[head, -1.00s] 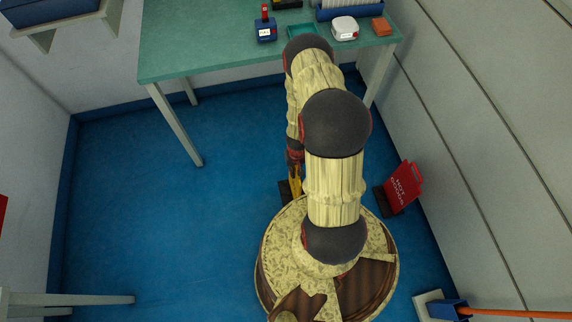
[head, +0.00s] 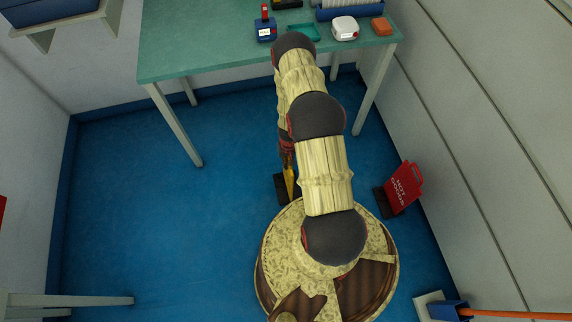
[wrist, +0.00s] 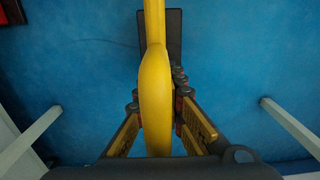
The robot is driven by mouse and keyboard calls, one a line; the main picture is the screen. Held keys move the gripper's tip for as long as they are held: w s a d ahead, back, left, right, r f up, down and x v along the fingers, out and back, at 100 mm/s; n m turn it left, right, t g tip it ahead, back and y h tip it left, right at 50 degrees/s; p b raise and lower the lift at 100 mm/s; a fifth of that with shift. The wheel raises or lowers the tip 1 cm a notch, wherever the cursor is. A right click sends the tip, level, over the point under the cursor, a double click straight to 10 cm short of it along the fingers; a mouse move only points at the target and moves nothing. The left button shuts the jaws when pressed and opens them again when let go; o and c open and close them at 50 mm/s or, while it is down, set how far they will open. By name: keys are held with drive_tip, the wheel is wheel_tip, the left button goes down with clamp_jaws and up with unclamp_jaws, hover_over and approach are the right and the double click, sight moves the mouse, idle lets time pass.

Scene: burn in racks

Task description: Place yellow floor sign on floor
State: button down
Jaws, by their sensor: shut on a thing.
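The yellow floor sign (wrist: 155,85) stands edge-on in the wrist view, between the two fingers of my gripper (wrist: 158,108), which is shut on it. Its dark base (wrist: 174,45) shows beyond the yellow part over the blue floor (wrist: 230,70). In the head view the sign (head: 290,182) is a narrow yellow strip with a dark base (head: 281,188), just behind my round base and mostly hidden by my arm. I cannot tell whether its base touches the floor.
A red "HOT GOODS" sign (head: 404,188) stands at the right by the wall. A green-topped table (head: 210,45) with small items is at the back. A blue holder with an orange handle (head: 450,310) is at lower right. The blue floor (head: 150,200) on the left is clear.

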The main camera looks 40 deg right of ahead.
drive_tip(key=shift+w+d+f+p, duration=0.2)
drive_tip(key=shift+w+f+p, duration=0.05)
drive_tip(key=shift+w+f, duration=0.35)
drive_tip(key=shift+w+d+f+p, duration=0.2)
drive_tip(key=shift+w+f, duration=0.25)
drive_tip(key=shift+f, duration=0.3)
drive_tip(key=shift+w+f+b, duration=0.15)
drive_tip(key=shift+f+b, duration=0.4)
drive_tip(key=shift+f, duration=1.15)
drive_tip(key=c, duration=2)
unclamp_jaws()
drive_tip(key=shift+o, duration=0.5)
